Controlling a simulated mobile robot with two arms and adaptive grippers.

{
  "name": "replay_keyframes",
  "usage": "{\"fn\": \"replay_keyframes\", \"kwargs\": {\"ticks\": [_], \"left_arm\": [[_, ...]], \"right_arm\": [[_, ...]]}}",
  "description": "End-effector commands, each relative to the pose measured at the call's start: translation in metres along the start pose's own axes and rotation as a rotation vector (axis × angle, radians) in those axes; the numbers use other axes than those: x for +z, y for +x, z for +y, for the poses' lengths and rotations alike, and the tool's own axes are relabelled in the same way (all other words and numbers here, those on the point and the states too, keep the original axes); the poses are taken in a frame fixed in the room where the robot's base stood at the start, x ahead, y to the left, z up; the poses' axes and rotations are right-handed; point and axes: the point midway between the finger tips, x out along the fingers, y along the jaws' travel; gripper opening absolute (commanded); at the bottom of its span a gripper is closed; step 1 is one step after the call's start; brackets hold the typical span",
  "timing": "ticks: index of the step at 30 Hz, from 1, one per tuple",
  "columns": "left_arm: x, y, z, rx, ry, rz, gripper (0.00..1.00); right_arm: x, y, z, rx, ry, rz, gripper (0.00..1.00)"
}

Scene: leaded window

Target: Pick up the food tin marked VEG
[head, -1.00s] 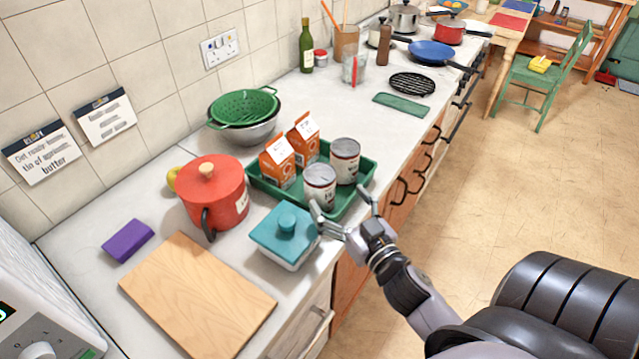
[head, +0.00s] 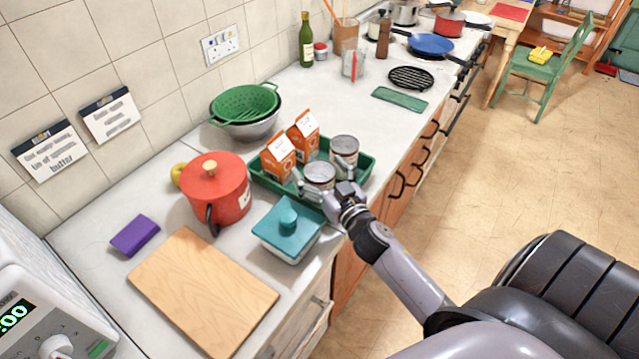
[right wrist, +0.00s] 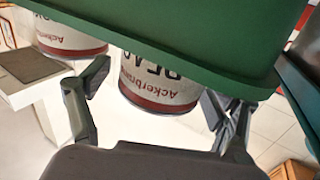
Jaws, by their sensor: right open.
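Two white-and-red tins stand in the green tray. The near tin (head: 319,176) and the far tin (head: 344,149) have labels too small to read in the head view. My right gripper (head: 322,176) is open at the near tin, with its fingers on either side. In the right wrist view, which looks upside down, this tin (right wrist: 160,82) lies between the open fingers (right wrist: 155,105); its label seems to begin with PEA. The other tin (right wrist: 68,38) is outside the left-hand finger, its marking mostly cut off. I cannot read VEG on either. My left gripper is out of view.
The green tray (head: 267,185) also holds two orange cartons (head: 278,158). A teal lidded dish (head: 288,232) is just in front, and a red pot (head: 218,190) stands to the left. A wooden board (head: 200,290) lies nearer.

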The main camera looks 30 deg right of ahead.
Motion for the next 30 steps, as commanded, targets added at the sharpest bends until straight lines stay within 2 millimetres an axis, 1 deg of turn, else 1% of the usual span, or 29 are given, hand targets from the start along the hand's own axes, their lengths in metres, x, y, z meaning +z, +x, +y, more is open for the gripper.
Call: {"fn": "replay_keyframes", "kwargs": {"ticks": [1,2,30], "left_arm": [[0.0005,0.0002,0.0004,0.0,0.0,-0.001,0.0],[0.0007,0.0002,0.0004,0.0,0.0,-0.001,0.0],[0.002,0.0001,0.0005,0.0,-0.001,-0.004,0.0]], "right_arm": [[0.0001,-0.0002,0.0,0.0,0.0,0.0,0.83],[0.0001,-0.0002,0.0,0.0,0.0,0.0,0.81],[-0.0001,-0.0005,-0.0001,0.0,0.0,0.0,0.19]]}}
